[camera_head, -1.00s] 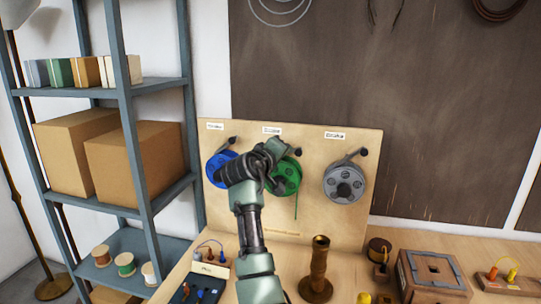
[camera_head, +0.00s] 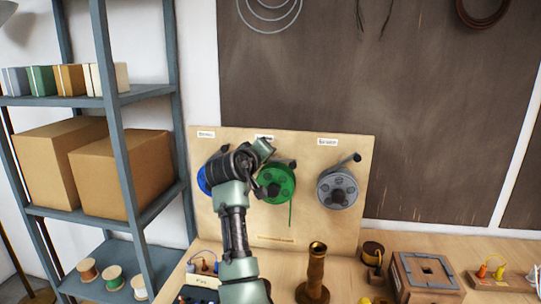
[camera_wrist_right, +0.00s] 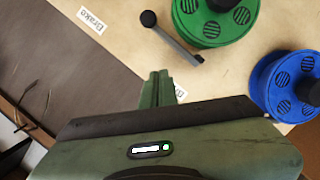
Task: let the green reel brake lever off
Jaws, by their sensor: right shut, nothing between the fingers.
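The green reel (camera_head: 278,184) hangs in the middle of the upright wooden board, partly behind my right arm in the head view. In the wrist view the green reel (camera_wrist_right: 212,22) is at the top, cut by the edge. Its brake lever (camera_wrist_right: 172,38) is a grey bar with a black knob, lying beside the reel's rim. My right gripper (camera_wrist_right: 160,80) is shut and empty, with its fingertips a little apart from the lever in the picture. In the head view the right gripper (camera_head: 264,148) is above and left of the green reel. My left gripper is out of view.
The blue reel (camera_head: 203,180) is left, mostly hidden by my arm. The grey reel (camera_head: 337,188) with its lever is right. On the bench (camera_head: 430,238) stand a brass tube (camera_head: 315,272) and a wooden box (camera_head: 425,275). A metal shelf (camera_head: 150,215) stands left.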

